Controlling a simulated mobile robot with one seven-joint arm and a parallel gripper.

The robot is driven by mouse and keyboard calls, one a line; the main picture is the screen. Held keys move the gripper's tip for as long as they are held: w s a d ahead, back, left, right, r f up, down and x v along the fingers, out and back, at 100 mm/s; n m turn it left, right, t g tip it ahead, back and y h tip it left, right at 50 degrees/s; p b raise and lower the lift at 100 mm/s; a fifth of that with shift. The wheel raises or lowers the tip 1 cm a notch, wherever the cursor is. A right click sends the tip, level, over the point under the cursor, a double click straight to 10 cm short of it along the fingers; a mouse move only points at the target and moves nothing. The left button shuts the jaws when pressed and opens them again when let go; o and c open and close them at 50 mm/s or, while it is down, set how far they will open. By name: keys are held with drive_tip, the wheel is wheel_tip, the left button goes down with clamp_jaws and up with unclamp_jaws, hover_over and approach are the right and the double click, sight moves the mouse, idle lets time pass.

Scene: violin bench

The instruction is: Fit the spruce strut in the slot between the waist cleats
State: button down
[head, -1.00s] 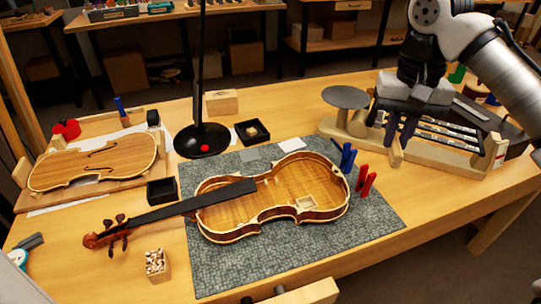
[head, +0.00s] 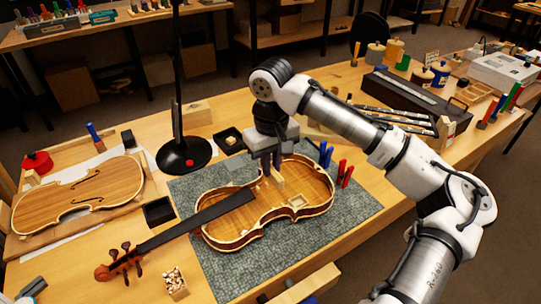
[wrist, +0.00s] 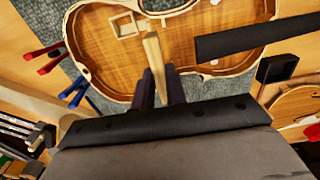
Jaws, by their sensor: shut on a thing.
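My gripper (head: 268,163) is shut on the spruce strut (head: 277,175), a short pale stick, and points down over the open violin body (head: 315,187). In the wrist view the strut (wrist: 154,55) stands out beyond my two fingers (wrist: 160,88), over the body's inside (wrist: 100,58). I cannot tell how high it is above the wood. A small pale square frame (head: 297,201) sits inside the body; it also shows beside the strut in the wrist view (wrist: 124,26). I cannot clearly make out which pieces are the waist cleats. My fingers partly hide the upper waist.
The body lies on a grey mat (head: 225,268), its dark fingerboard (head: 200,222) reaching left. Blue clamps (head: 326,154) and red clamps (head: 345,175) stand at its right end. A black lamp base (head: 184,155) and a small black tray (head: 228,140) stand behind.

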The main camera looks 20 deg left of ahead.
drive_tip(key=shift+a+f+b, duration=0.1)
drive_tip(key=shift+f+b, duration=1.8)
drive_tip(key=shift+b, duration=0.1)
drive_tip(key=shift+f+b, duration=0.9)
drive_tip(key=shift+f, duration=1.35)
drive_tip(key=c, duration=1.3)
unclamp_jaws()
drive_tip(key=shift+c, duration=0.2)
drive_tip(key=shift+o, duration=0.4)
drive_tip(key=shift+o, duration=1.1)
drive_tip(key=shift+r, duration=0.15)
drive_tip(key=shift+r+p, duration=2.9)
drive_tip(key=shift+p, duration=0.35)
